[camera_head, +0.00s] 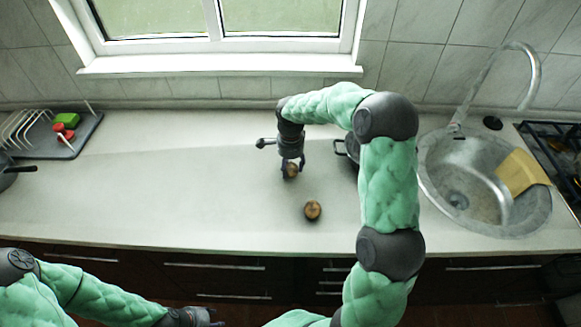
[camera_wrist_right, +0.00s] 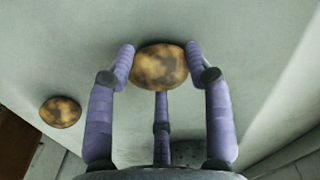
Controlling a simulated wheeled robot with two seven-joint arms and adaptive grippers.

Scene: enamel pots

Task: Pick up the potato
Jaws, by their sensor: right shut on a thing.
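My right gripper (camera_head: 292,163) points down over the counter and is shut on a brown, mottled potato (camera_head: 291,171). In the right wrist view this held potato (camera_wrist_right: 160,67) sits between the purple fingers, touched on both sides. I cannot tell whether it still touches the counter. A second potato (camera_head: 312,210) lies on the counter nearer to me; it also shows at the left in the wrist view (camera_wrist_right: 60,112). My left gripper (camera_head: 206,317) is at the bottom edge of the head view, below the counter front, and its fingers are unclear.
A dark pot (camera_head: 346,149) stands right of my right gripper, mostly hidden by my arm. A round sink (camera_head: 460,190) with a yellow board (camera_head: 520,172) is further right, beside a stove (camera_head: 560,150). A dish rack (camera_head: 50,133) is far left. The counter's left-middle is clear.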

